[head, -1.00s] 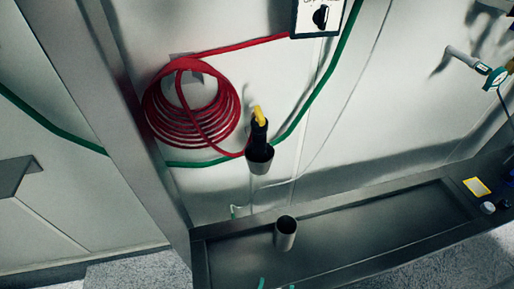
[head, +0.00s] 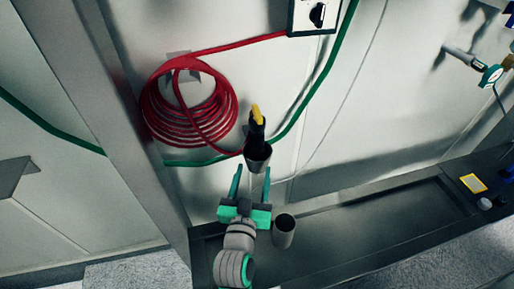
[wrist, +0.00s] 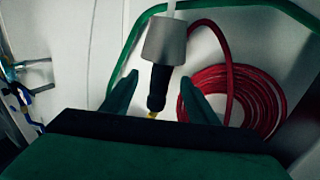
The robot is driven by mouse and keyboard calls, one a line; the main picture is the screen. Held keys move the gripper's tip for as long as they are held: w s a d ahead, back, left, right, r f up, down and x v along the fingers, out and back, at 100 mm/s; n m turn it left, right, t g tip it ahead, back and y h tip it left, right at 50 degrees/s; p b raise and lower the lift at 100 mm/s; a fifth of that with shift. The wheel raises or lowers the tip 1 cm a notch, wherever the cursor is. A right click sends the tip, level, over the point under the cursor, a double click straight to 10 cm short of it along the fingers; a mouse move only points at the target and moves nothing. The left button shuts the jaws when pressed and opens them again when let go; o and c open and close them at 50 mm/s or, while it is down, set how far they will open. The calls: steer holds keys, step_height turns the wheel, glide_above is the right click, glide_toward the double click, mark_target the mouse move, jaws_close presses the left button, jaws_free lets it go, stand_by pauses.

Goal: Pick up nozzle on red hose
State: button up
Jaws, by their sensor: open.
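The nozzle (head: 257,130) has a black body and a yellow tip and stands upright in a grey cup-shaped holder (head: 257,157) by the wall. The red hose (head: 190,108) hangs coiled on the wall to its left and runs to the nozzle. My gripper (head: 252,184) is open and empty, below and slightly left of the holder in the head view. In the wrist view the picture is upside down: the nozzle (wrist: 157,88) and holder (wrist: 164,42) show between and beyond the two green fingers (wrist: 160,97), apart from them.
A metal cup (head: 284,231) stands on the dark metal tray (head: 370,222) just right of my gripper. A green hose (head: 322,82) runs along the wall behind the nozzle. A switch box (head: 315,16) is above. A yellow-edged card (head: 473,183) lies at the right.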

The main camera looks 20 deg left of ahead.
mark_target(256, 151)
steer(key=w, duration=0.2)
steer(key=w+a, duration=0.1)
steer(key=w, duration=0.3)
steer(key=shift+a+r, duration=0.25)
steer(key=shift+r, duration=0.15)
steer(key=shift+w+a+f, duration=0.1)
steer(key=shift+w+a, duration=0.05)
steer(key=shift+w, duration=0.7)
steer(key=shift+w+a+f, duration=0.1)
steer(key=shift+w+a, duration=0.1)
steer(key=shift+w, duration=0.65)
steer(key=shift+w+a+f, duration=0.1)
steer(key=shift+w+a, duration=0.05)
steer(key=shift+w, duration=0.7)
steer(key=shift+r, duration=0.1)
jaws_close()
